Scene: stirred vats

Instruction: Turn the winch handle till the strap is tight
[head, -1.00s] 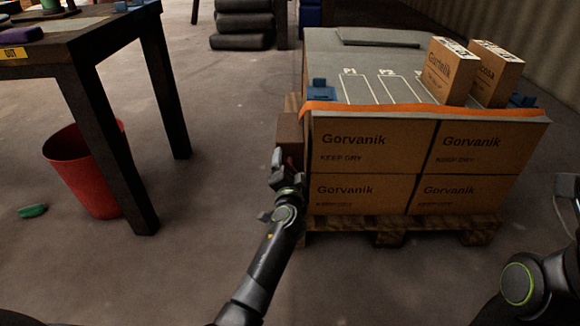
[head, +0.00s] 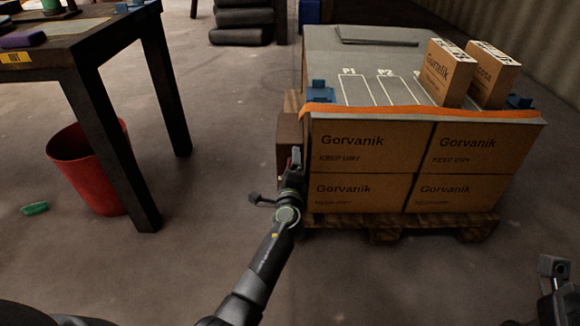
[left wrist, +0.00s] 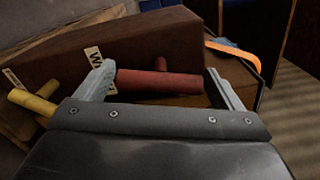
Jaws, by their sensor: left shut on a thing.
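The winch is a brown box (head: 289,133) on the left side of the carton stack. It also fills much of the left wrist view (left wrist: 160,42). A red handle bar (left wrist: 160,82) runs across between the fingers of my left gripper (left wrist: 162,88), which is shut on it. In the head view my left gripper (head: 297,160) is at the winch's front right, and the handle is hidden there. The orange strap (head: 420,111) lies along the stack's front top edge; part shows in the left wrist view (left wrist: 232,56). Part of my right arm (head: 553,275) shows at the lower right; its jaws are unclear.
A yellow handle (left wrist: 34,104) sticks out at the left in the left wrist view. The pallet (head: 400,228) carries cartons marked Gorvanik and a grey top sheet (head: 350,60). Left stand a dark table (head: 110,85) and a red bin (head: 88,170). The floor between is clear.

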